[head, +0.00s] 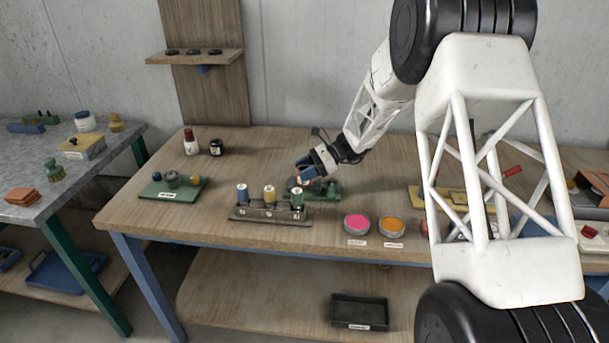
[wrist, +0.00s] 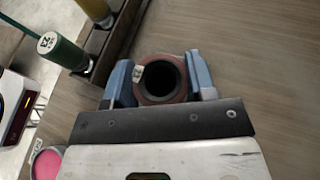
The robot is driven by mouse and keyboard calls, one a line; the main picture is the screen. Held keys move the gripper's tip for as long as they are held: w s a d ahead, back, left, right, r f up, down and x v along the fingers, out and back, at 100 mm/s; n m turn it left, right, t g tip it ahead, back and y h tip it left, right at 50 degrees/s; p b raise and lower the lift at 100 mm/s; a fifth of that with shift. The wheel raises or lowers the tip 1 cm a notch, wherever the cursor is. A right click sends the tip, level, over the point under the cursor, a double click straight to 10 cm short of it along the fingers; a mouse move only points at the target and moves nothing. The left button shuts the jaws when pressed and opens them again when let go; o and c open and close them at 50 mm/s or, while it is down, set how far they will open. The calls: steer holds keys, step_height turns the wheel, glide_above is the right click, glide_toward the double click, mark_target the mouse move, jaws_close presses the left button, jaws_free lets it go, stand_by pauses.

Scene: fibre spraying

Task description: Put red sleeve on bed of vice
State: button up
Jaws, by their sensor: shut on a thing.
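My gripper (head: 304,172) is shut on the red sleeve (wrist: 162,97), above the wooden table behind the spool rack. In the wrist view, the sleeve is a dull red ring with a dark hole and a small white tag, between the two blue fingers of the gripper (wrist: 162,82). In the head view it is mostly hidden by the fingers. A low green fixture (head: 326,191) stands beside and below the gripper, partly covered. I cannot tell for certain whether it is the vice, and no bed shows clearly.
The rack (head: 268,212) with blue, yellow and green spools stands in front of the gripper. Pink (head: 357,224) and orange (head: 392,226) tins sit to its right. A green tray (head: 158,192) lies left. Two bottles stand at the back left. The back middle is clear.

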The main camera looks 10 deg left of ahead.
steer(key=shift+f, duration=0.9)
steer(key=shift+f, duration=0.15)
steer(key=o, duration=1.1)
steer(key=v, duration=1.2)
steer(key=shift+w, duration=0.1)
